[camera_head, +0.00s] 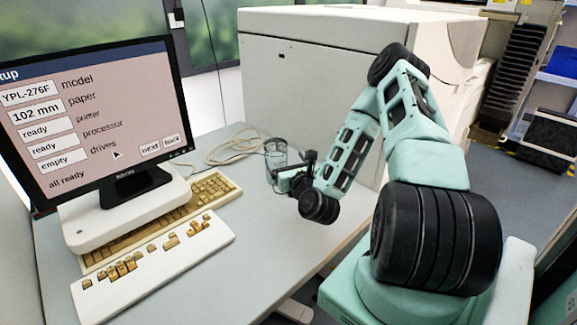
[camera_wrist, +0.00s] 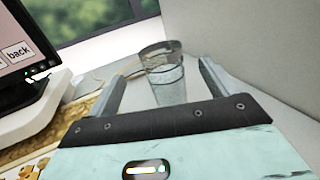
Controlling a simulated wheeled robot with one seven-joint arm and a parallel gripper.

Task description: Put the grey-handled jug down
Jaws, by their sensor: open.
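The jug (camera_head: 275,152) is a clear vessel with a greyish rim and stands upright on the grey desk, in front of the large beige machine. In the wrist view the jug (camera_wrist: 166,72) shows as clear glass, apparently with clear liquid inside, and its handle cannot be made out. My gripper (camera_head: 284,172) is low over the desk at the jug's near side. In the wrist view the open fingers of my gripper (camera_wrist: 161,80) reach out on either side of the jug, with a visible gap on both sides. The jug's lower part is partly hidden by my gripper.
A monitor (camera_head: 95,110) on a white base and a beige keyboard (camera_head: 155,250) fill the desk's left side. A pale cable (camera_head: 232,148) lies behind the jug. The beige machine (camera_head: 310,75) walls off the back right. The desk (camera_head: 235,265) is bare in front of the jug.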

